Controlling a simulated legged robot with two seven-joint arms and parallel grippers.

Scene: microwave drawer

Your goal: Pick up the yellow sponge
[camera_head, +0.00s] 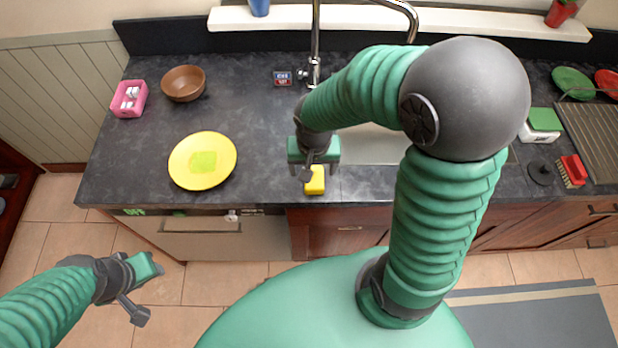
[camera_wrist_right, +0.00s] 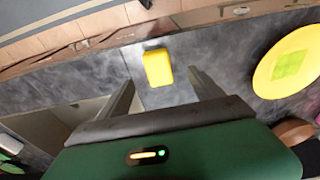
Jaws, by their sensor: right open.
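The yellow sponge (camera_head: 315,182) lies on the dark countertop near its front edge, just left of the sink. My right gripper (camera_head: 317,188) is above it, reaching down, and partly covers it in the head view. In the right wrist view the sponge (camera_wrist_right: 158,67) shows between and a little beyond the two spread fingers of the right gripper (camera_wrist_right: 162,84). The fingers are open with a gap on both sides; whether they reach down around the sponge I cannot tell. My left gripper (camera_head: 142,290) is off the counter at the lower left, over the floor, holding nothing visible.
A yellow plate (camera_head: 183,174) with a green patch is to the left on the counter (camera_head: 130,165). Behind it are a brown bowl (camera_head: 184,83) and a pink holder (camera_head: 129,98). The tap (camera_head: 315,45) and sink (camera_head: 368,146) are close to my right arm.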

